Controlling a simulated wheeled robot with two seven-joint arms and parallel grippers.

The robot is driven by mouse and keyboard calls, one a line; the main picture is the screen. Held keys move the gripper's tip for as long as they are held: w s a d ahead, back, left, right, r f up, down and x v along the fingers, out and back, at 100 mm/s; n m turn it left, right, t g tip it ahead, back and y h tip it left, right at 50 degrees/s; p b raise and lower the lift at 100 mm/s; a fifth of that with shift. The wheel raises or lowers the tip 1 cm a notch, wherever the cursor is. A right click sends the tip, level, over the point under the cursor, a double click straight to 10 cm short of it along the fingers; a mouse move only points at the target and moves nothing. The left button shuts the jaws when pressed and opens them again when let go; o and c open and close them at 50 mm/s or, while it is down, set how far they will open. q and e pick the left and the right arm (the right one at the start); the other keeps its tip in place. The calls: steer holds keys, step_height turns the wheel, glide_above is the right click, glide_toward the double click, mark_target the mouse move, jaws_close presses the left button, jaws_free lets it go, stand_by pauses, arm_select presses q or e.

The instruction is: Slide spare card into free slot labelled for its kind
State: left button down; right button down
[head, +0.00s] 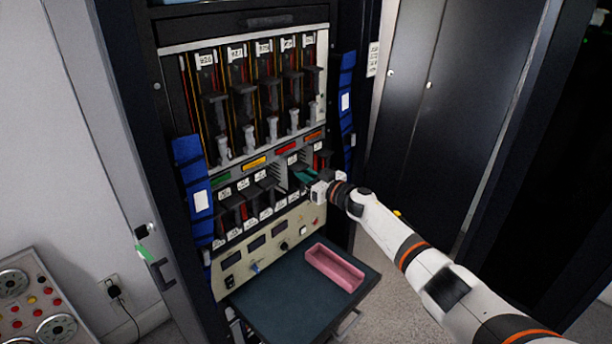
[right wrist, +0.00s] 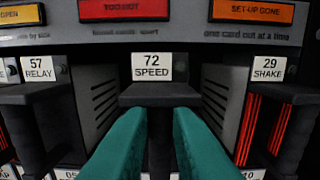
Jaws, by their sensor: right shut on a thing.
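My right gripper (head: 307,176) is at the lower card row of the rack, right of its middle. In the right wrist view its two teal fingers (right wrist: 158,112) are shut on the black handle of a card (right wrist: 158,94) labelled "72 SPEED". The card stands upright between grey vented walls, with a gap on each side of it. How deep it sits cannot be told, and the fingers hide its lower part. A card labelled "57 RELAY" (right wrist: 38,93) is to its left and one labelled "29 SHAKE" (right wrist: 275,93) to its right. My left gripper is not in view.
Coloured lamp plates, among them "TOO HOT" (right wrist: 123,9) and "SET-UP DONE" (right wrist: 252,12), run above the row. Several taller cards fill the upper row. An empty-looking pink tray (head: 345,278) sits on the dark pull-out shelf (head: 262,305) below. Blue padded strips (head: 194,185) flank the rack.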

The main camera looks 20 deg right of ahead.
steer(key=shift+w+a+r, duration=0.1)
steer(key=shift+w, duration=0.2)
stand_by(0.4)
steer(key=c, duration=1.3)
jaws_free()
steer(key=shift+f+b, duration=0.45)
steer(key=shift+f, duration=0.2)
steer(key=shift+p+v, duration=2.25)
steer(key=shift+v, duration=0.25)
